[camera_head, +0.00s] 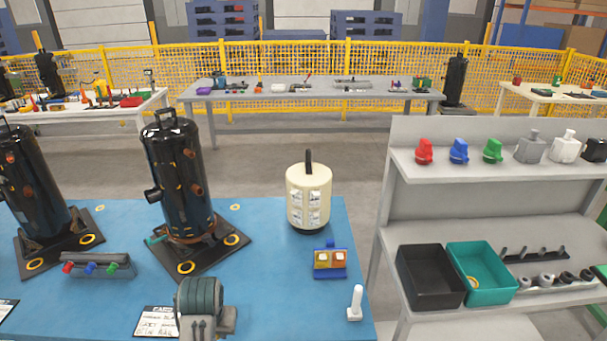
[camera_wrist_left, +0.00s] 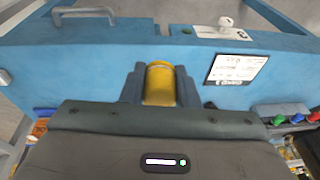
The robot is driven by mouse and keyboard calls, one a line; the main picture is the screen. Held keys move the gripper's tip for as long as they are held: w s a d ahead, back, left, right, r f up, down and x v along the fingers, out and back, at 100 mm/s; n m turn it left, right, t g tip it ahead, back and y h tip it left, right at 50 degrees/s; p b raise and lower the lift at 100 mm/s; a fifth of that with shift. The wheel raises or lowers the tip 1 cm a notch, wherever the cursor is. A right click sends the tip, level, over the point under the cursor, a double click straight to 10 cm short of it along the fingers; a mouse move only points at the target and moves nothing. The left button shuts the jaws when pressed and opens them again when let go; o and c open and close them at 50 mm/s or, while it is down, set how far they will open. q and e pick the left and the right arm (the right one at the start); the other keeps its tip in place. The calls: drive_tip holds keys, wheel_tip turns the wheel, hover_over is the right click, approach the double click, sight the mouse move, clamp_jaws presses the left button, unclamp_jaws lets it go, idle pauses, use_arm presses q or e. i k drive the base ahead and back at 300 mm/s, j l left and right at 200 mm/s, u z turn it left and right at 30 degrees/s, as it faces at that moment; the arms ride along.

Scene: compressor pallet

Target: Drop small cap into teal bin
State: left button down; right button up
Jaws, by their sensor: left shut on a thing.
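My left gripper (camera_wrist_left: 160,82) is shut on a small yellow cap (camera_wrist_left: 160,84), seen between its two fingers in the left wrist view. In the head view, what appears to be my left wrist (camera_head: 200,297) is at the bottom, over the blue table; its fingers and the cap are hidden there. The teal bin (camera_head: 493,297) stands on the grey shelf unit at the right, well away from the gripper. A small yellowish ring-like thing (camera_head: 473,283) shows inside the bin. My right gripper is not in view.
A black bin (camera_head: 432,300) adjoins the teal bin on its left. Black compressors (camera_head: 180,170) and a cream tank (camera_head: 308,195) stand on the blue table (camera_head: 270,270). A blue holder (camera_head: 330,272) and a white upright piece (camera_head: 355,303) are at its right side.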

sight(480, 272)
drive_tip(key=l+z, duration=0.3)
drive_tip(key=l, duration=2.3)
